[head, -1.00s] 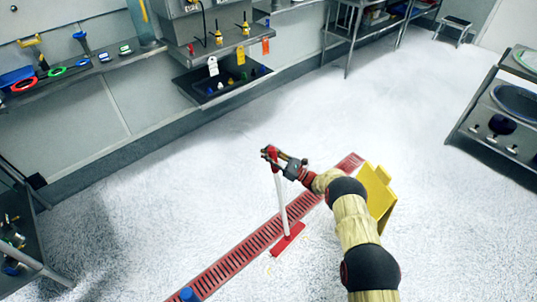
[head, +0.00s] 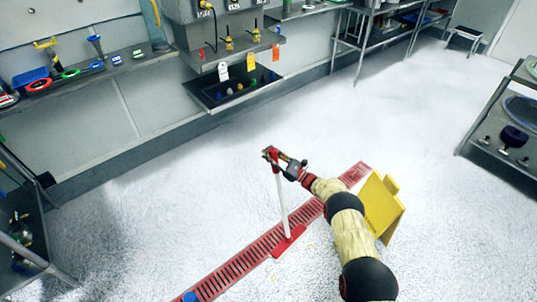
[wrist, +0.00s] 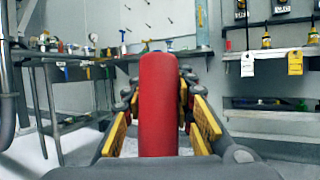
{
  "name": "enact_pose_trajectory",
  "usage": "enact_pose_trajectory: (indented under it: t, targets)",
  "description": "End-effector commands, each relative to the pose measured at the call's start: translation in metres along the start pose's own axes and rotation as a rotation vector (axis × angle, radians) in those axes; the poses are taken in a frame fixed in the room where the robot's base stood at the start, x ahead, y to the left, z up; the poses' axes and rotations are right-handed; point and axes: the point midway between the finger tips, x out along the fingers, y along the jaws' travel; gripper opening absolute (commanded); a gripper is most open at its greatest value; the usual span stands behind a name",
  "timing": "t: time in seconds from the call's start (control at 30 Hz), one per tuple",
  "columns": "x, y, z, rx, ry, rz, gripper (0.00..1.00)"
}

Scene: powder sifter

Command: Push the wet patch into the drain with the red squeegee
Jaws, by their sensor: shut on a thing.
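The red squeegee (head: 289,241) stands nearly upright on its white pole, with its flat red head on the floor at the near edge of the drain. My gripper (head: 276,157) is shut on its red handle at the top. In the wrist view the red handle (wrist: 160,105) stands between the yellow-padded fingers. The drain (head: 240,262) is a long red slotted grate running diagonally across the floor. I cannot make out the wet patch; a few faint yellowish specks show on the floor near the squeegee head.
A yellow folding floor sign (head: 379,207) stands right of the drain, close beside my arm. A blue object (head: 190,297) sits at the drain's near end. A black wall trough (head: 236,89) and metal shelves line the back. The floor beyond the drain is clear.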

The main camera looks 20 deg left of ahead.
Motion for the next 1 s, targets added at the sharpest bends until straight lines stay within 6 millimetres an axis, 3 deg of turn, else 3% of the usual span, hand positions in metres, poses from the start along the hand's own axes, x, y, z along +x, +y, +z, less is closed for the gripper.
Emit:
enact_pose_trajectory:
  t: [0.6,1.0]
  targets:
    - [0.03,-0.014,-0.011,-0.006,-0.004,0.002,0.0]
    - [0.039,-0.018,-0.016,-0.006,-0.004,0.002,0.0]
